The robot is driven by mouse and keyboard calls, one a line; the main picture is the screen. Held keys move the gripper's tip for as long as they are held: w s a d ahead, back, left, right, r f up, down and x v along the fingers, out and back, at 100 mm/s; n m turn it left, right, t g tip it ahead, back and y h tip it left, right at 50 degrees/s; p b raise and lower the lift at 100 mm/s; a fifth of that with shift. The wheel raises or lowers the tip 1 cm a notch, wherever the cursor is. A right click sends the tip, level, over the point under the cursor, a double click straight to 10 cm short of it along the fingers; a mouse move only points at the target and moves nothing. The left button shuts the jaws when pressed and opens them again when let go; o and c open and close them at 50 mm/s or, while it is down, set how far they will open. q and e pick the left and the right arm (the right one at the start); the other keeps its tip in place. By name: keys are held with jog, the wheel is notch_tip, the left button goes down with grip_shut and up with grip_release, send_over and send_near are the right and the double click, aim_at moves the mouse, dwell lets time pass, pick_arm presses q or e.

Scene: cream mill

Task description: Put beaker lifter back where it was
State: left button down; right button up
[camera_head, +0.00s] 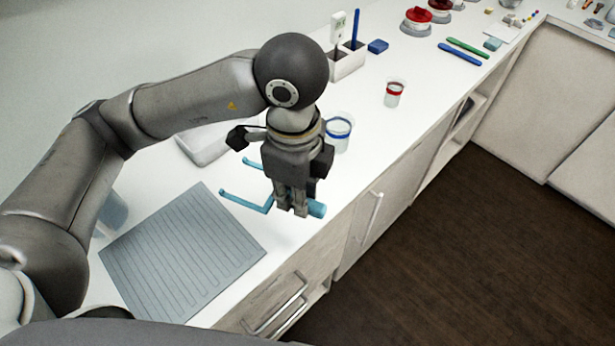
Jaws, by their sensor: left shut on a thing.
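The beaker lifter (246,203) is a light blue two-pronged tool with a thick rounded handle end. My left gripper (291,211) points down and is shut on it near the handle, which sticks out to the right of the fingers. The prongs reach out to the left. The lifter is over the white counter near its front edge; I cannot tell whether it touches the surface. Part of it is hidden behind the fingers. My right gripper is not in view.
A grey ribbed mat (180,255) lies left of the lifter. A blue-banded beaker (339,133) stands just behind the gripper, and a red-banded beaker (394,93) farther right. A white holder (347,66) with upright tools stands at the back. Drawer handles (372,218) line the counter front.

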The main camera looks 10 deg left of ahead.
pick_arm(q)
jog(key=w+d+f+p, duration=0.1)
jog(key=w+f, duration=0.3)
jog(key=w, duration=0.5)
jog(key=p, duration=0.2)
send_over(320, 185)
jog(key=f, duration=0.2)
jog(key=s+f, duration=0.1)
jog(key=f, duration=0.1)
jog(key=shift+f, duration=0.35)
jog(key=shift+w+f, duration=0.35)
jog(key=shift+f, duration=0.05)
jog(key=shift+w+f, duration=0.15)
jog(key=shift+f, duration=0.2)
notch_tip(320, 185, down, 2)
jog(key=shift+f+p, duration=0.1)
jog(key=shift+p, duration=0.6)
jog(key=shift+f, duration=0.25)
jog(key=shift+f, duration=0.1)
